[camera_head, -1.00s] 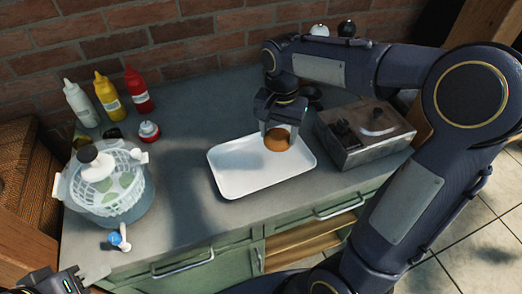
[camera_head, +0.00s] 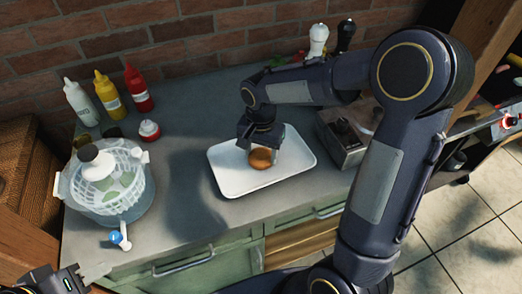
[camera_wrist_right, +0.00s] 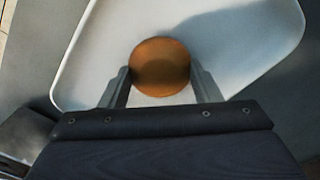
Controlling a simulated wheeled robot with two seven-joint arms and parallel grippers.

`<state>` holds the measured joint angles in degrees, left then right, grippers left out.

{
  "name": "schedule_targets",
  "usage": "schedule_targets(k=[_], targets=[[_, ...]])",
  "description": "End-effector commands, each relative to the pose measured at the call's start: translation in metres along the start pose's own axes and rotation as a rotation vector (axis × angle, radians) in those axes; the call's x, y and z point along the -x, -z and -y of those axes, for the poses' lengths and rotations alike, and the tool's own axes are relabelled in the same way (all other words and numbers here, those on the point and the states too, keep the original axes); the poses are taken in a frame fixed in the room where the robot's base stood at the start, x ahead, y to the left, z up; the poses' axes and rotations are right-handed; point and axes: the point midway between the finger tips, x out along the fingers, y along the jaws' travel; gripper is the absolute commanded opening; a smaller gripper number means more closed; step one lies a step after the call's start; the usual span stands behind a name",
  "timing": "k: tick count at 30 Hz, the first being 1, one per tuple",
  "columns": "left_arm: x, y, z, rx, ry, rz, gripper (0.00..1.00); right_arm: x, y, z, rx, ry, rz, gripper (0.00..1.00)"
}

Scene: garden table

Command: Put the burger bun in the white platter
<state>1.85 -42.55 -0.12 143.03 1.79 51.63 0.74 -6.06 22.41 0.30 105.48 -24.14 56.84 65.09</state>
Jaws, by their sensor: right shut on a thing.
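The burger bun (camera_head: 261,159) is round and brown, over the middle of the white platter (camera_head: 232,184). My right gripper (camera_head: 262,155) comes down over the platter and is shut on the bun. In the right wrist view the bun (camera_wrist_right: 160,66) sits between the two fingers (camera_wrist_right: 162,85), with the white platter (camera_wrist_right: 240,35) behind it. I cannot tell whether the bun touches the platter's surface. My left gripper (camera_head: 88,274) is only partly in view at the bottom left corner, away from the platter.
A salad spinner (camera_head: 108,180) stands left of the platter, with a small blue-and-white item (camera_head: 119,237) before it. Several sauce bottles (camera_head: 107,95) stand near the brick wall. A metal box (camera_head: 342,138) stands right of the platter. The counter between spinner and platter is clear.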

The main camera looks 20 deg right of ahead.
Motion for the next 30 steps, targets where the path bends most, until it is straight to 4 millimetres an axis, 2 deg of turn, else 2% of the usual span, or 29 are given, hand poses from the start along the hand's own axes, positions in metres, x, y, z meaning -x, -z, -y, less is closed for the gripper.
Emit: schedule_targets(k=[1, 2, 7, 14, 19, 23, 30], targets=[[-0.002, -0.001, 0.001, 0.000, 0.000, 0.000, 0.36, -0.003, 0.000, 0.000, 0.000, 0.000, 0.000, 0.32], [-0.002, -0.001, 0.001, 0.000, 0.000, 0.000, 0.36, -0.003, 0.000, 0.000, 0.000, 0.000, 0.000, 0.58], [-0.001, -0.001, 0.001, 0.000, 0.000, 0.000, 0.36, -0.002, 0.000, 0.000, 0.000, 0.000, 0.000, 0.79], [-0.001, -0.001, 0.001, 0.000, 0.000, 0.000, 0.36, -0.001, 0.000, 0.000, 0.000, 0.000, 0.000, 0.79], [0.000, 0.000, 0.000, 0.000, 0.000, 0.000, 0.36, 0.009, 0.001, 0.001, 0.000, 0.002, -0.003, 0.79], [0.001, 0.000, 0.000, 0.000, 0.000, 0.000, 0.36, 0.032, 0.001, 0.001, 0.000, 0.005, -0.004, 0.79], [0.001, 0.001, -0.001, 0.000, 0.000, 0.000, 0.36, 0.085, 0.001, 0.001, 0.001, 0.004, -0.003, 0.79]])
